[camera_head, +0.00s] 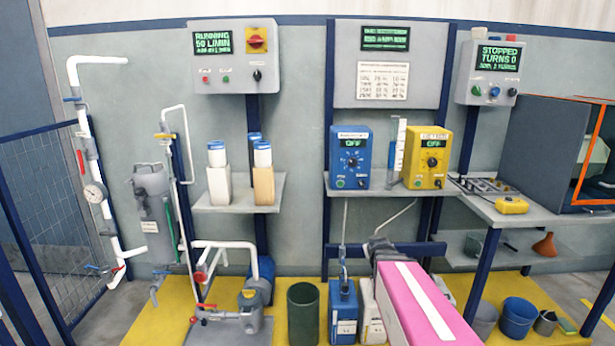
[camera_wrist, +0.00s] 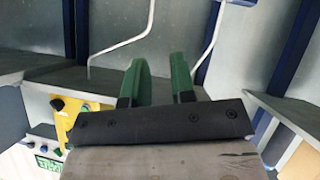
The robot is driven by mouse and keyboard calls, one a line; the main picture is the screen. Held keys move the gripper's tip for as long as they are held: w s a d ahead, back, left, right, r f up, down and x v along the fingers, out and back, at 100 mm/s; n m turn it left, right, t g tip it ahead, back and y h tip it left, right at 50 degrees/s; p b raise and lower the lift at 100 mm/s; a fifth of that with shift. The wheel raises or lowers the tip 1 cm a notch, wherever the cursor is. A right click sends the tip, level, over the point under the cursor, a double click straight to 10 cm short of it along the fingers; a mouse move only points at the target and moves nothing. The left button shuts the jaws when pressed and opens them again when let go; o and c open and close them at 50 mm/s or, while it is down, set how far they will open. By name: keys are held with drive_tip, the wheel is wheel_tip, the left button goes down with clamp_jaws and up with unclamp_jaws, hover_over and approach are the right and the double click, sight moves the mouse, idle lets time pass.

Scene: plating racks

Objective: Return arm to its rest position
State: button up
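My arm, pink with a white stripe, reaches forward from the bottom edge in the head view. My gripper (camera_head: 377,246) is at its far end, below the shelf with the blue and yellow units. In the wrist view my gripper (camera_wrist: 160,72) shows two green fingers with a clear gap between them and nothing held. The fingers' tips are too small to make out in the head view.
A blue unit (camera_head: 350,157) and a yellow unit (camera_head: 426,158) stand on the shelf above. A blue container (camera_head: 343,307) and a dark green bin (camera_head: 303,312) are left of my arm. White pipes and a pump (camera_head: 252,298) stand further left. Buckets (camera_head: 517,318) are right.

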drive_tip(key=s+a+f+g, duration=0.2)
drive_tip(key=s+g, duration=0.1)
drive_tip(key=s, duration=0.3)
drive_tip(key=s+a+f+m+g+y, duration=0.1)
drive_tip(key=s+a+f+g, duration=0.2)
drive_tip(key=s, duration=0.4)
drive_tip(key=s+a+f+m+g+y, duration=0.1)
drive_tip(key=s+a+f+g, duration=0.1)
drive_tip(key=s+g, duration=0.3)
drive_tip(key=shift+s+a+f, duration=0.25)
drive_tip(key=shift+s+a, duration=0.15)
drive_tip(key=shift+s, duration=0.6)
drive_tip(key=shift+o, duration=0.3)
